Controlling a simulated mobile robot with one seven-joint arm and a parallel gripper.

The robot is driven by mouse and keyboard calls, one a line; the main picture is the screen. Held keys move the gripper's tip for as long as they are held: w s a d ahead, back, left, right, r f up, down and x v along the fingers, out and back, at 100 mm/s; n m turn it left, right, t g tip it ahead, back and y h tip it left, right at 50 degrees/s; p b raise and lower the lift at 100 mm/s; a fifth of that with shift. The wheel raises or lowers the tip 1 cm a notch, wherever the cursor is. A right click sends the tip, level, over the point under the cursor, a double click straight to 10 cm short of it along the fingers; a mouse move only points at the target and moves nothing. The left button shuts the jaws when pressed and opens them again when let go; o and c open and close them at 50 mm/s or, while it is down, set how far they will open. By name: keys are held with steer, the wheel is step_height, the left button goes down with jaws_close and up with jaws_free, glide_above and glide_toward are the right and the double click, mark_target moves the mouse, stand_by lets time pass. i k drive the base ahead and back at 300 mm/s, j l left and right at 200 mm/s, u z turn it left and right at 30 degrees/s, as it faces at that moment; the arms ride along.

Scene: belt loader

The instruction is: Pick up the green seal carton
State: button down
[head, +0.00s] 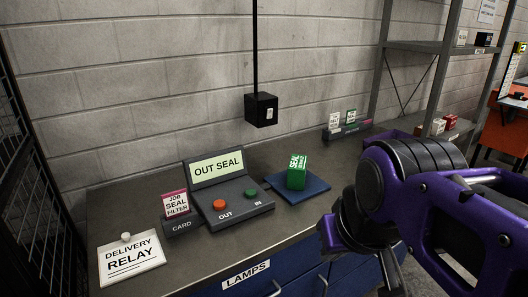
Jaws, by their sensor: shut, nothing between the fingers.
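The green seal carton (296,173) stands upright on a blue tray (313,188) on the grey counter, right of the button panel. Its white lettering reads SEAL on the side facing me. My purple and black arm reaches in from the right, in front of the counter and to the right of the carton. The fingers of my gripper do not show in this view. Nothing is seen touching the carton.
A panel (229,213) reading OUT SEAL has red and green buttons. A black box (261,109) hangs above the counter. Shelving (416,46) holds small cartons at right.

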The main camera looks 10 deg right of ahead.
mark_target(297, 168)
steer(key=z, duration=0.15)
steer(key=i+l+u, duration=0.2)
steer(key=l, duration=0.15)
steer(key=l+u, duration=0.25)
steer(key=l, duration=0.15)
steer(key=i+l+u, duration=0.2)
steer(key=l, duration=0.2)
